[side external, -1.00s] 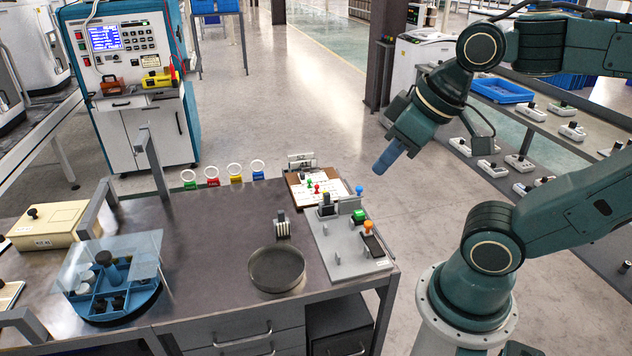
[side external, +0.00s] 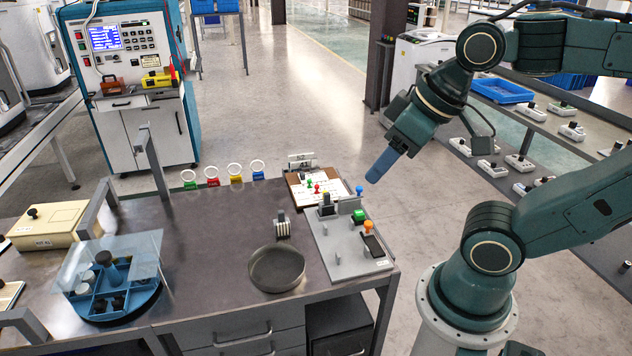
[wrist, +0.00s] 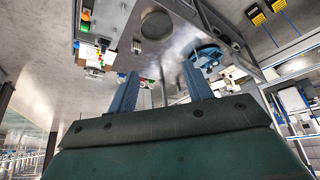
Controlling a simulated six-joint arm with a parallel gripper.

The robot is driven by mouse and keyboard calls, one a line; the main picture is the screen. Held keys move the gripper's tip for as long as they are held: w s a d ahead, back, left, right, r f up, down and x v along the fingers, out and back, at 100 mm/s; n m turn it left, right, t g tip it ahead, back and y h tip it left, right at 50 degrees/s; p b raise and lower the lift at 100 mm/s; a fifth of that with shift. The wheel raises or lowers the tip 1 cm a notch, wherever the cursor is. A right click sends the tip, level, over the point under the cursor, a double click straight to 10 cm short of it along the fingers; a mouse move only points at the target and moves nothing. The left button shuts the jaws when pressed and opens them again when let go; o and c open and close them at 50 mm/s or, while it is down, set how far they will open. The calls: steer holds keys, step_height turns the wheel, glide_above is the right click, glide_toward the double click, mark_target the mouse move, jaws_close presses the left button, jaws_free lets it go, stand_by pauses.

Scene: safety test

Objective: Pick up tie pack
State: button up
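No item is clearly labelled as the tie pack. A small striped grey-and-white item (side external: 282,224) stands on the dark bench behind the round dish, and I cannot tell whether it is the tie pack. My gripper (side external: 374,178) hangs in the air beyond the bench's right edge, above and to the right of the grey fixture board, touching nothing. In the wrist view, the two blue fingers of my gripper (wrist: 160,86) are spread apart with nothing between them.
The bench (side external: 215,235) carries a round dish (side external: 276,282), a grey board (side external: 345,262) with colored knobs, a clipboard (side external: 298,196), several colored ring-topped tags (side external: 235,173) and a blue divided tray (side external: 130,305) under a clear cover. Bare bench lies left of the dish.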

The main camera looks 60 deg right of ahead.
stand_by(0.3)
steer(key=m+g+y, duration=0.2)
steer(key=m+g, duration=0.1)
steer(key=m, duration=2.4)
glide_above(328, 193)
steer(key=s+d, duration=0.2)
step_height(328, 193, down, 23)
steer(key=shift+x, duration=4.45)
steer(key=shift+f, duration=0.15)
